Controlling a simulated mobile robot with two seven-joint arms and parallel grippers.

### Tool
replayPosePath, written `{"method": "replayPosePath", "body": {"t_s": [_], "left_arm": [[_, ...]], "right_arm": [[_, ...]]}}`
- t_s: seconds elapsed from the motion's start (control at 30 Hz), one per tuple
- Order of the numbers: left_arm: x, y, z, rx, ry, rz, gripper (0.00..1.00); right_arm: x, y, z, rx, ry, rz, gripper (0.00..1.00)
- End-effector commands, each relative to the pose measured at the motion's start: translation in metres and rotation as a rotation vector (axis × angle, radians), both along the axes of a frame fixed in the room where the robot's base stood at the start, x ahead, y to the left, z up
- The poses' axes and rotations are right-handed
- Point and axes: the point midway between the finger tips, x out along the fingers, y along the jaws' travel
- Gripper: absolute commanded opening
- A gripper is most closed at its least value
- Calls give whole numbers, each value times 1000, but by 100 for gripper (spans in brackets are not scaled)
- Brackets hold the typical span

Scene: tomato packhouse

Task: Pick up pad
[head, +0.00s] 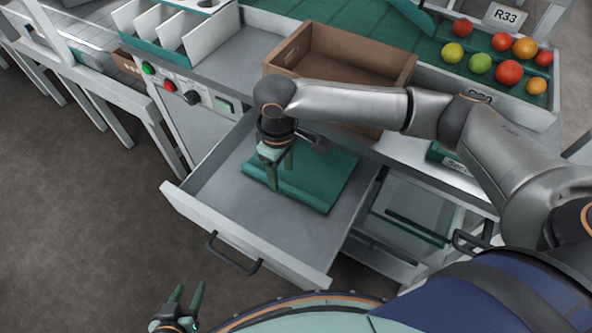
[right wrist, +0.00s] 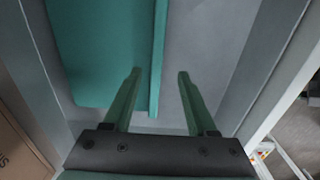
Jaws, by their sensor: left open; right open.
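The pad is a flat teal rectangle (head: 325,180) lying in the open grey drawer (head: 215,195). It also fills the left of the right wrist view (right wrist: 98,50), and its edge runs between my fingertips there. My right gripper (head: 281,174) points down at the pad's left part in the head view, with its fingers open and nothing held. I cannot tell whether the fingertips touch the pad. In the right wrist view the right gripper (right wrist: 159,75) has one finger over the pad and the other over bare drawer floor. My left gripper (head: 186,298) is open and empty, outside the drawer at the bottom.
A brown cardboard box (head: 345,47) stands on the counter behind the drawer. Several tomatoes (head: 509,72) lie in a green-lined tray at the right. A button panel (head: 190,97) is left of the drawer. The drawer's front handle (head: 232,258) sticks out.

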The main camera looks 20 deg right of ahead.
Motion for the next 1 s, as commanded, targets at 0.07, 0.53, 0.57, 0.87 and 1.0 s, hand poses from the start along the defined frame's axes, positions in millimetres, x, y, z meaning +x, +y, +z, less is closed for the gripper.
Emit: {"method": "replayPosePath", "body": {"t_s": [0.07,0.53,0.57,0.87,1.0], "left_arm": [[2,0,-2,1,-2,-1,50],[9,-4,0,-3,-13,-8,50],[9,-4,0,-3,-13,-8,50],[8,-4,-1,-4,-13,-9,50],[6,-4,-2,-3,-10,-9,50]], "right_arm": [[1,-3,-13,-3,2,-2,57],[2,-4,-48,0,0,1,57],[2,-4,-48,0,0,1,57],[2,-4,-47,0,0,1,27],[2,-4,-47,0,0,1,11]]}}
